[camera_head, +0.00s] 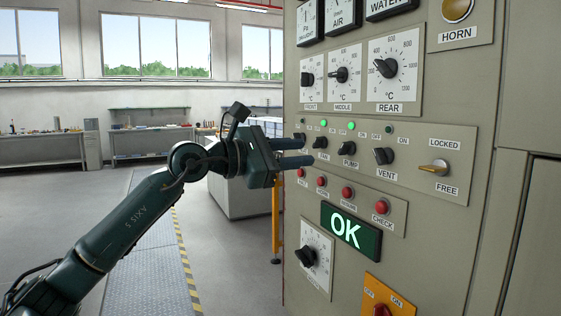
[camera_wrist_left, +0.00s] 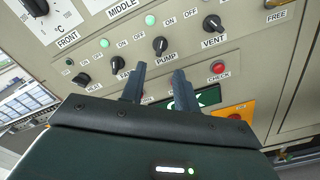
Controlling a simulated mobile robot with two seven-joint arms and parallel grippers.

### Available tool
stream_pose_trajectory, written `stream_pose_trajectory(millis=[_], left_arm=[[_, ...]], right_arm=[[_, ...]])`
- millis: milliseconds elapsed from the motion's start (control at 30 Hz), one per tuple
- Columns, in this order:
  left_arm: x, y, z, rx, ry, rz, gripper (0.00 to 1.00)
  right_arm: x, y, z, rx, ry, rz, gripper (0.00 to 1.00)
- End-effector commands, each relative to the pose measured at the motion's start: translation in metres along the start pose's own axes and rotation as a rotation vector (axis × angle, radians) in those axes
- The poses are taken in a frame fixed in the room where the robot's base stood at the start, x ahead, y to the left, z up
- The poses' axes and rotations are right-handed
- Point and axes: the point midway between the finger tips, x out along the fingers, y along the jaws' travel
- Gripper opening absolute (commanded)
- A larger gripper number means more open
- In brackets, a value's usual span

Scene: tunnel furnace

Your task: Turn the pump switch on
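The pump switch (camera_head: 347,149) is a black rotary knob labelled PUMP on the grey control panel. The lamp above it (camera_head: 351,126) glows green. The knob also shows in the left wrist view (camera_wrist_left: 160,44), with its lit lamp (camera_wrist_left: 150,20); its exact angle is hard to tell. My left gripper (camera_head: 295,153) is open and empty, left of the pump switch in the head view. In the left wrist view its two fingers (camera_wrist_left: 158,85) are apart, below the pump knob and clear of it. My right gripper is in neither view.
The vent switch (camera_head: 382,156) and another black knob (camera_head: 320,142) flank the pump switch. Red buttons (camera_head: 347,193) and a green OK display (camera_head: 351,232) sit below. Dials are above. Open floor lies to the left.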

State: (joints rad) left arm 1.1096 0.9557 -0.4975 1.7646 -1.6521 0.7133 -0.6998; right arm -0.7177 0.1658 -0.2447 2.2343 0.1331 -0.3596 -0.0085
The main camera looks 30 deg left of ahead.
Motion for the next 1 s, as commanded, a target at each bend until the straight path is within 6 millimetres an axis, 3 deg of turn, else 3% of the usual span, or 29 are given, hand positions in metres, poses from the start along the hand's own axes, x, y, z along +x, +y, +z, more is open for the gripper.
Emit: stream_pose_trajectory(millis=[100, 233, 800, 867, 1000], left_arm=[[-0.019, -0.001, -0.002, 0.0, 0.002, 0.001, 0.31], [-0.03, -0.001, -0.001, 0.0, 0.0, 0.0, 0.31], [-0.033, 0.0, 0.001, 0.0, 0.0, -0.001, 0.31], [-0.033, 0.003, 0.005, 0.0, -0.001, 0.0, 0.31], [-0.034, 0.022, 0.031, 0.0, -0.001, 0.0, 0.31]], right_arm=[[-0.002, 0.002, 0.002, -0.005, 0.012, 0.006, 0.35], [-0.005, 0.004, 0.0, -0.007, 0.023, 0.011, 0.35], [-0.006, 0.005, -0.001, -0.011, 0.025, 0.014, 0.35], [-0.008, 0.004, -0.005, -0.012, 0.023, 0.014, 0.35], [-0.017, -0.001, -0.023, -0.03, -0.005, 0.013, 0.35]])
